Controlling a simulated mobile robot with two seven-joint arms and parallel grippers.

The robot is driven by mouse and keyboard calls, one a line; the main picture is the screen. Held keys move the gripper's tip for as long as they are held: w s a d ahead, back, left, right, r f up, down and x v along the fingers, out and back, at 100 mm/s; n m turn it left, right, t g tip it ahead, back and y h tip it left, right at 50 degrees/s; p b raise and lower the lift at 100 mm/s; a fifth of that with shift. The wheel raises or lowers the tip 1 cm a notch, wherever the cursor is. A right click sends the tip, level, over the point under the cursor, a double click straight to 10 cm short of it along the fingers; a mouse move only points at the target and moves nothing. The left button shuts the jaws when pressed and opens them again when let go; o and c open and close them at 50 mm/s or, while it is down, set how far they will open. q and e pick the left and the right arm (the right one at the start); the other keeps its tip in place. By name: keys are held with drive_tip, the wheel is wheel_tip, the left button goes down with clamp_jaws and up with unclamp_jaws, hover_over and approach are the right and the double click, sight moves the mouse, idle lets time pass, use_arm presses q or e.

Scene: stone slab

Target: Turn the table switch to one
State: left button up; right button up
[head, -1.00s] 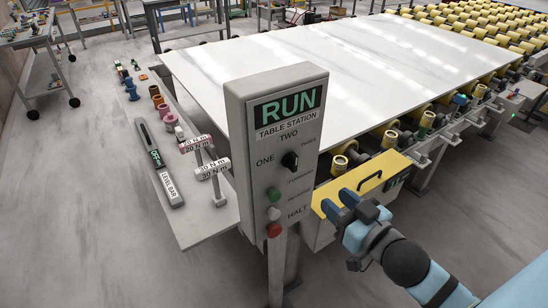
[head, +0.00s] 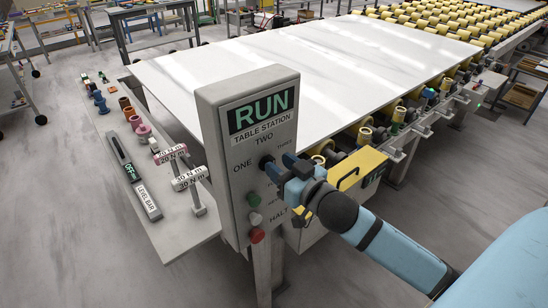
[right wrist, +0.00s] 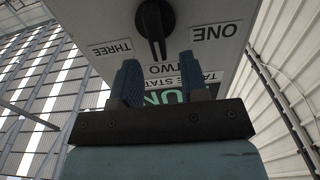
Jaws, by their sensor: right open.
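The table switch is a black rotary knob (head: 265,162) on the front of the grey table station post (head: 222,120), with ONE, TWO and THREE labels around it. In the right wrist view the knob (right wrist: 155,22) appears upside down, its pointer aimed at the TWO label. My right gripper (head: 281,168) is at the knob's right in the head view, partly covering it. In the right wrist view the open fingers (right wrist: 158,75) have the pointer's end between and just beyond their tips; contact cannot be told. My left gripper is out of view.
Below the knob are a green button (head: 253,199), a white button (head: 255,218) and a red button (head: 257,235). A large white slab (head: 300,75) lies behind the post. A side shelf (head: 175,235) with a level bar stands left. A yellow panel (head: 360,168) is right.

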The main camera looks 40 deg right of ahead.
drive_tip(key=shift+w+a, duration=0.1)
drive_tip(key=shift+w, duration=1.25)
drive_tip(key=shift+c, duration=0.2)
clamp_jaws()
